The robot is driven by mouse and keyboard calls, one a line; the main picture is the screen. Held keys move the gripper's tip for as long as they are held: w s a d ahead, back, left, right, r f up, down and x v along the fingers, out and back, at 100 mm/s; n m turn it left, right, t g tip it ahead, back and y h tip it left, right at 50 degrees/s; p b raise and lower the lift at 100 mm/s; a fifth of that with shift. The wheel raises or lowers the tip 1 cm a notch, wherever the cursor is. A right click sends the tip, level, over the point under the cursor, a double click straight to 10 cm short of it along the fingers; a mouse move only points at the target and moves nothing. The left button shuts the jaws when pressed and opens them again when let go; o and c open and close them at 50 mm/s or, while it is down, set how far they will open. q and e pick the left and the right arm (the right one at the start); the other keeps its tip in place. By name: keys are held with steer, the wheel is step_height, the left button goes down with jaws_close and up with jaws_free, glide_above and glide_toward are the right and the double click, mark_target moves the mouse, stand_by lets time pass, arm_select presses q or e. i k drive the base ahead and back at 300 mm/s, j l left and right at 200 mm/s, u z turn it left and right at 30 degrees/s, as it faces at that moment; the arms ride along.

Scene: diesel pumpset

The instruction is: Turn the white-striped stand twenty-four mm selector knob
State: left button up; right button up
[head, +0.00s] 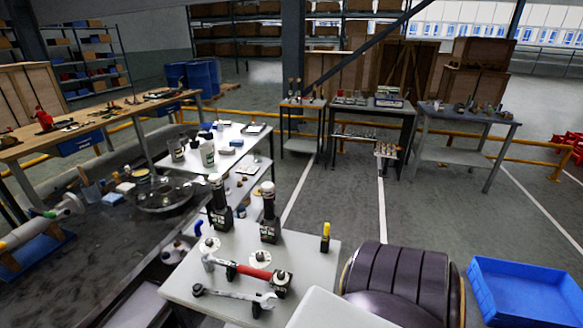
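Two black upright stands with pale caps are on the white table (318,246) in the lower middle of the head view. The left stand (220,208) and the right stand (268,218) both have dark block bases with small pale markings. I cannot tell which one is white-striped, nor make out the twenty-four mm marking. Neither of my grippers is in view.
A red-handled hammer (245,271) and a wrench (235,295) lie at the table's front. A yellow-topped black item (325,238) stands at its right. A dark bench (85,270) is at left.

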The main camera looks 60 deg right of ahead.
mark_target(260, 256)
steer(key=z, duration=1.7)
